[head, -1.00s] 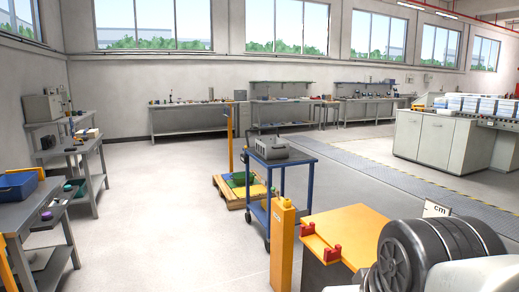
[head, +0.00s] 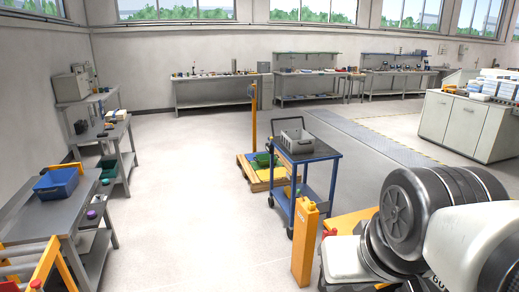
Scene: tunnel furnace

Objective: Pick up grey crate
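A grey crate (head: 300,145) sits on the black top of a blue trolley (head: 326,196), a little right of the middle of the head view. It is open at the top and upright. Whether anything lies inside it is too small to tell. My arm fills the lower right of the view, well apart from the crate. My gripper is not visible.
A yellow post (head: 304,245) stands in front of the trolley. A pallet (head: 262,178) with a green item is behind it to the left. Workbenches line the left side, with a blue bin (head: 56,182) on one. The floor (head: 185,190) between is clear.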

